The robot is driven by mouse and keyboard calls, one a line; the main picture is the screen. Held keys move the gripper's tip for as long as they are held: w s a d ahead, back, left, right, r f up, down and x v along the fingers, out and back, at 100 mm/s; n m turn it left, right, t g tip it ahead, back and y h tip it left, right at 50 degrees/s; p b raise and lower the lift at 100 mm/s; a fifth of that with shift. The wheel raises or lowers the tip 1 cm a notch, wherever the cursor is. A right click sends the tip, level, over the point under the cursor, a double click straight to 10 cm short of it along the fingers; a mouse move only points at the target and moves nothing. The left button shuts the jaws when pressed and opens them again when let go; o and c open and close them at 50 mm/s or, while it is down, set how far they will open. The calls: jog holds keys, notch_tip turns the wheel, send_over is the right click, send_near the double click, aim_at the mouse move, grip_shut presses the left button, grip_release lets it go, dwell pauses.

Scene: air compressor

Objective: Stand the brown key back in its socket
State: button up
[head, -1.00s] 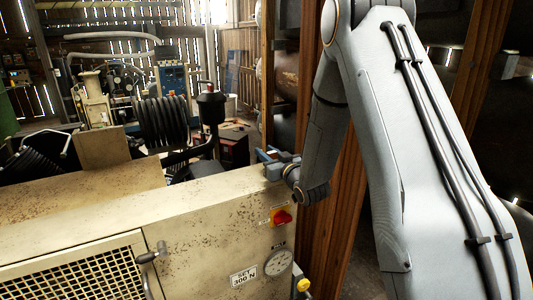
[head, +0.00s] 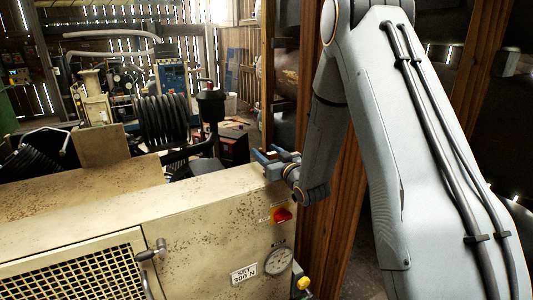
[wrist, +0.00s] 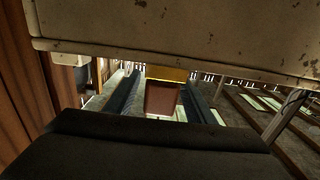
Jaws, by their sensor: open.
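The brown key (wrist: 162,98) shows in the wrist view as a brown block between my two blue fingers, just below a yellow strip (wrist: 167,74). My gripper (wrist: 161,100) is open, with one finger close on each side of the brown block; I cannot tell whether either touches it. In the head view my gripper (head: 265,156) is at the far right corner of the beige compressor cabinet (head: 200,215), about level with its top. The brown key cannot be made out in the head view. I cannot make out its socket.
The cabinet front carries a red knob (head: 282,214), a round gauge (head: 278,261), a "SET 300 N" label (head: 243,273), a yellow knob (head: 303,284) and a metal handle (head: 151,251). A black coil (head: 163,122) stands behind. A wooden post (head: 335,200) is close beside my arm.

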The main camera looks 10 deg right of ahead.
jog(key=b+v, duration=0.1)
jog(key=v, duration=0.6)
jog(key=shift+s+d, duration=0.15)
jog(key=shift+s, duration=0.25)
